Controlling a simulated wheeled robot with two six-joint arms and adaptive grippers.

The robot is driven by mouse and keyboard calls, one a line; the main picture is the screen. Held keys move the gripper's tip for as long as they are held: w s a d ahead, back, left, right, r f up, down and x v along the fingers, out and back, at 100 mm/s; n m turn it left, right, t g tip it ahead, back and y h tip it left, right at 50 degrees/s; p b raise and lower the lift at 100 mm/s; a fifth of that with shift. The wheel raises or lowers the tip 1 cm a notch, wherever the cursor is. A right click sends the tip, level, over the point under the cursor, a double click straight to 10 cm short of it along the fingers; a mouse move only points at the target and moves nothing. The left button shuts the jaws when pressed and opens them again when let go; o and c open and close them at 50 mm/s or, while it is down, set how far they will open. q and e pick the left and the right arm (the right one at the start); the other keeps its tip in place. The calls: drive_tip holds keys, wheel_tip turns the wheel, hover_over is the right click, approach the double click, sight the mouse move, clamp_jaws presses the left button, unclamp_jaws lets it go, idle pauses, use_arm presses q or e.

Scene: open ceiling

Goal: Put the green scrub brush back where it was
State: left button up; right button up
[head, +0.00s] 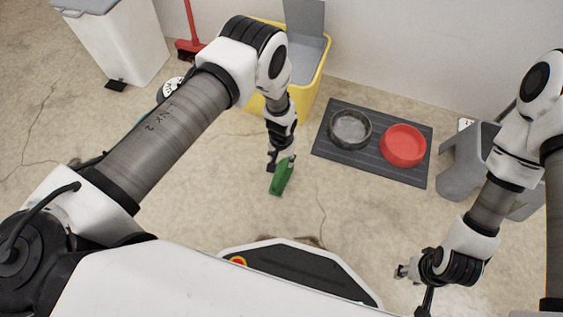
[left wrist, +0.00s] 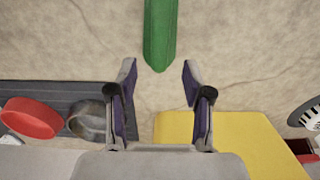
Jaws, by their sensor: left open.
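The green scrub brush (head: 281,178) shows in the head view just below my left gripper (head: 281,158). In the left wrist view the brush (left wrist: 160,35) comes in from the top edge, and its near end lies close to the gap between the fingertips of my left gripper (left wrist: 158,75). The fingers are spread apart and do not touch the brush there. The far part of the brush is cut off in that view. I cannot tell whether it rests on the floor. My right gripper (head: 402,271) is low at the right, away from the brush; its jaws are too small to read.
A dark mat (head: 400,174) holds a grey bowl (head: 350,145) and a red bowl (head: 403,145). A yellow bin (head: 312,90) stands open behind my left gripper. A grey step stool (head: 462,170) is at right, a white bin (head: 120,45) and red broom (head: 189,47) at back left. Floor around the brush is clear.

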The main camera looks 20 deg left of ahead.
use_arm(q)
wheel_tip(320, 180, up, 3)
drive_tip(key=shift+f+p, duration=0.1)
drive_tip(key=shift+p, duration=0.2)
use_arm(e)
drive_tip(key=shift+r, duration=0.7)
use_arm(q)
drive_tip(key=shift+s, duration=0.1)
drive_tip(key=s+a+r, duration=0.3)
drive_tip(key=s, duration=0.5)
drive_tip(key=s+a+r, duration=0.3)
drive_tip(key=s, duration=0.6)
drive_tip(key=s+a+r, duration=0.3)
drive_tip(key=s, duration=0.6)
drive_tip(key=shift+s+a+n, duration=0.15)
drive_tip(key=shift+a+n, duration=0.25)
wheel_tip(320, 180, up, 37)
drive_tip(key=p, duration=3.7)
use_arm(e)
wheel_tip(320, 180, up, 37)
